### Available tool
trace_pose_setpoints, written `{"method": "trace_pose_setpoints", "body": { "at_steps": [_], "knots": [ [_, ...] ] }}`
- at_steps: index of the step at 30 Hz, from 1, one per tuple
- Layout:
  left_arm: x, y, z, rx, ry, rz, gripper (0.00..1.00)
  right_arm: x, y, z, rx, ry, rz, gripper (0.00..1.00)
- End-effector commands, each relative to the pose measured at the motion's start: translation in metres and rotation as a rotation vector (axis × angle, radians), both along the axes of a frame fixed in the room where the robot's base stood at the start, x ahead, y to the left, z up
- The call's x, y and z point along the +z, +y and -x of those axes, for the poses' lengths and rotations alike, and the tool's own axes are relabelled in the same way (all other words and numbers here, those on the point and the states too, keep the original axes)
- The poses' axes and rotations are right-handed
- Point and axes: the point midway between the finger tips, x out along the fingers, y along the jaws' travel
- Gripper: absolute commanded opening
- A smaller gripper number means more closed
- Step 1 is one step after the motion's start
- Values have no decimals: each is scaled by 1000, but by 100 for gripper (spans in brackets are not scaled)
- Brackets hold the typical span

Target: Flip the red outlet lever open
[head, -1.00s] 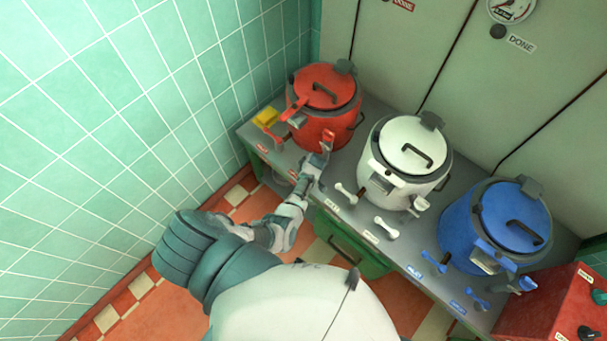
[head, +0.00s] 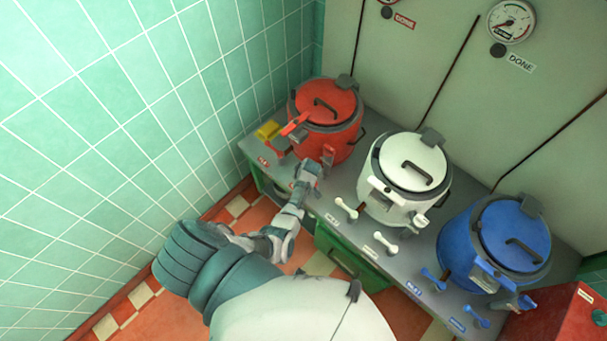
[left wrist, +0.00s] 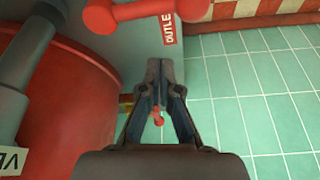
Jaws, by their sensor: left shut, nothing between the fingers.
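The red outlet lever (left wrist: 147,10) shows at the top of the left wrist view as a red bar with rounded ends, beside the OUTLET label (left wrist: 169,27). The view cuts off part of it. My left gripper (left wrist: 165,64) is shut and empty, its tips just below the label and apart from the lever in the picture. In the head view, my left gripper (head: 309,168) is over the counter front, before the red kettle (head: 328,115). My arm hides the outlet lever there. My right gripper is in neither view.
A white kettle (head: 408,176) and a blue kettle (head: 495,243) stand to the right, with levers along the grey counter (head: 355,220). A yellow block (head: 267,130) is left of the red kettle. A tiled wall (head: 110,110) bounds the left.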

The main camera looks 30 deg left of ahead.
Motion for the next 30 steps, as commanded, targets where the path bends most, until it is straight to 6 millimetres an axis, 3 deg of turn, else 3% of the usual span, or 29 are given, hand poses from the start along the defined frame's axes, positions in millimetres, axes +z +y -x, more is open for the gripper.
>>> {"method": "trace_pose_setpoints", "body": {
  "at_steps": [3,10,30],
  "knots": [
    [29,-8,4,3,-2,-2,0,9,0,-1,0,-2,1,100],
    [60,-20,5,3,0,-2,0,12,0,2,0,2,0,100],
    [68,-22,5,2,2,-4,0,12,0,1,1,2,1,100]
  ]
}}
